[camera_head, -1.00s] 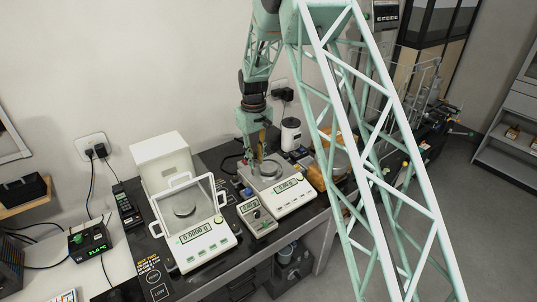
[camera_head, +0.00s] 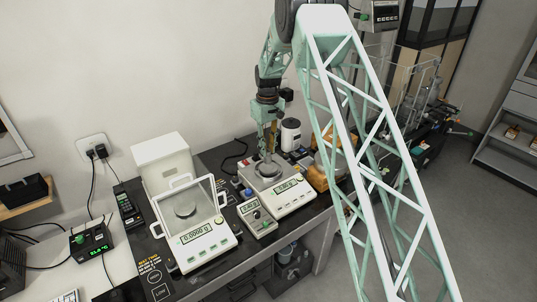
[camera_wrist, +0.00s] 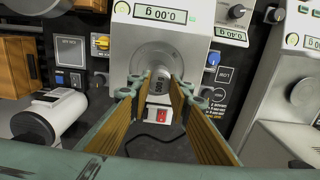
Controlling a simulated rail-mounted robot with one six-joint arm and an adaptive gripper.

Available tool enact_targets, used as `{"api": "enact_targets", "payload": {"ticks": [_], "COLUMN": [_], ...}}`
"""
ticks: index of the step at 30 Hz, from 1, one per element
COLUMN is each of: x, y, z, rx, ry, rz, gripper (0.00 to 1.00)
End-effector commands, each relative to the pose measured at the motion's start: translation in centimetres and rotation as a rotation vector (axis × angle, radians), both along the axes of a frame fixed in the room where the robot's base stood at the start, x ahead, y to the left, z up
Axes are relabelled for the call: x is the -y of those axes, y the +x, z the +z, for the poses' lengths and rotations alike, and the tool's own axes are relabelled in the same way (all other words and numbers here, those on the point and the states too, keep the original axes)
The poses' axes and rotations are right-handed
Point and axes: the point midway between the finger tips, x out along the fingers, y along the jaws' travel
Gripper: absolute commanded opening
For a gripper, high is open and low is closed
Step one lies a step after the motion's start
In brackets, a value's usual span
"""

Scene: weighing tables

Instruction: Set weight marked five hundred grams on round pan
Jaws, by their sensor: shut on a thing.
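My gripper (camera_head: 267,152) is above the round pan (camera_head: 265,174) of the middle balance (camera_head: 295,193). In the wrist view its two wood-coloured fingers (camera_wrist: 160,92) are shut on a small grey metal weight (camera_wrist: 158,84). Dark marking shows on the weight and looks like 500, though it is small. The balance display (camera_wrist: 159,13) reads 0.00 g, upside down in this view.
A shielded balance (camera_head: 205,240) with its own small pan stands to the left. A small scale (camera_head: 257,216) is between the two. Cables lie on the dark table.

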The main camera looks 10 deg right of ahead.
Motion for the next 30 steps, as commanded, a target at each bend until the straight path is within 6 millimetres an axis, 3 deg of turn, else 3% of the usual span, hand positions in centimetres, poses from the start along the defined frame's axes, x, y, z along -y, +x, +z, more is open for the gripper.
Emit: {"api": "enact_targets", "payload": {"ticks": [12, 21, 30], "x": [0.6, 0.5, 0.5], "y": [0.8, 0.7, 0.7], "z": [0.0, -2.9, -3.5], "rx": [0.003, 0.001, 0.002], "ry": [0.000, 0.000, 0.000], "rz": [-0.001, 0.000, 0.000], "gripper": [0.00, 0.00, 0.00]}}
